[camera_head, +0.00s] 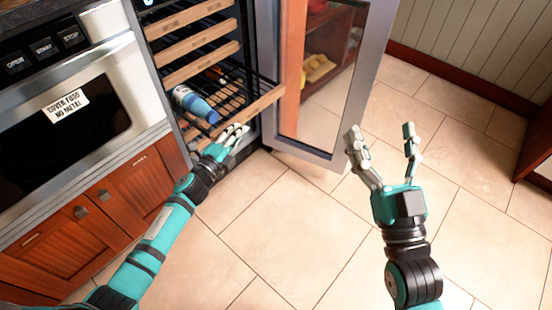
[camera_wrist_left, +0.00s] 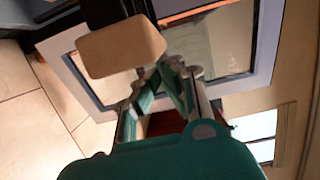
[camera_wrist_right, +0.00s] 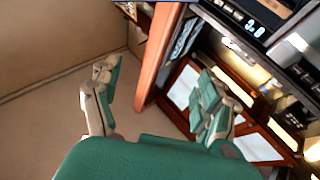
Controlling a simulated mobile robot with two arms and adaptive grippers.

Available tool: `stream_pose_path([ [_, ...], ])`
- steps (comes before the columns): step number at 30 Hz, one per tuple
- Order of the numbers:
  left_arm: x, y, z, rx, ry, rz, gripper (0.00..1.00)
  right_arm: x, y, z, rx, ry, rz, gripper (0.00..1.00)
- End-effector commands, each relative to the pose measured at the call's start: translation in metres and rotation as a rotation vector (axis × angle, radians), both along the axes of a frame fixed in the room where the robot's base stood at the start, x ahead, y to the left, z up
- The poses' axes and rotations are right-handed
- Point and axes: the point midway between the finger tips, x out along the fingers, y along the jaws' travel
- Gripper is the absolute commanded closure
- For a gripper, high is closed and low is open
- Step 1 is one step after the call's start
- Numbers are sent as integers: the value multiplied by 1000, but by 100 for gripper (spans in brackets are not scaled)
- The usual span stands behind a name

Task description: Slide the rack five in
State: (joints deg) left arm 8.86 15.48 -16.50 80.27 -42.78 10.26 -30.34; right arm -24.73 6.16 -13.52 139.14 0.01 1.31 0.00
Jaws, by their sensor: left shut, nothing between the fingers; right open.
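The pulled-out rack (camera_head: 262,104) has a wooden front strip and dark wires, and sticks out of the open cooler below several other racks. A blue bottle (camera_head: 195,104) lies on it. My left gripper (camera_head: 240,131) is shut and empty, close to the rack's wooden front at its left part. In the left wrist view a wooden end (camera_wrist_left: 120,47) is just beyond the shut fingertips (camera_wrist_left: 160,68); I cannot tell whether they touch. My right gripper (camera_head: 382,132) is open and empty above the floor, away from the rack; its spread fingers also show in the right wrist view (camera_wrist_right: 155,80).
The cooler's glass door (camera_head: 335,75) stands open on the right of the rack. Upper racks (camera_head: 195,40) sit further in. A microwave (camera_head: 70,115) with a label is at the left, above wooden cabinets (camera_head: 85,220). The tiled floor (camera_head: 290,235) in front is clear.

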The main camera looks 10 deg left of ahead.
Motion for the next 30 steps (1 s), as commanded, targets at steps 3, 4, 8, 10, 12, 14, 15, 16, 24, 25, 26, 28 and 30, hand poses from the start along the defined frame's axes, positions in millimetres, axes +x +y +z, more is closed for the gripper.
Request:
stream_pose_path([
  [3,17,24,-1,4,-1,3,100,-7,0,12,25,-90,6,23],
  [4,20,29,-2,4,-1,3,100,-10,0,15,32,-114,7,23],
  [8,33,45,-2,2,0,2,100,-21,-1,31,63,-217,13,23],
  [10,38,52,-2,2,0,2,100,-26,-1,37,76,-263,15,23],
  [12,42,57,-2,1,1,1,100,-31,-2,42,87,-301,17,23],
  [14,44,60,-1,0,0,0,100,-34,-2,46,94,-326,18,23],
  [15,45,62,-1,0,1,0,100,-36,-2,47,98,-338,19,23],
  [16,46,63,-1,-1,1,0,100,-37,-3,48,100,-346,19,23],
  [24,48,66,-1,-1,1,0,100,-40,-3,51,107,-366,21,23],
  [25,48,66,-1,-1,1,0,100,-40,-3,51,106,-365,20,23],
  [26,48,66,-1,-1,1,0,100,-40,-3,51,106,-365,20,23],
  [28,48,66,-1,-1,1,0,100,-40,-3,51,106,-365,20,23],
  [30,48,65,-1,-1,1,0,100,-40,-3,51,106,-365,20,23],
])
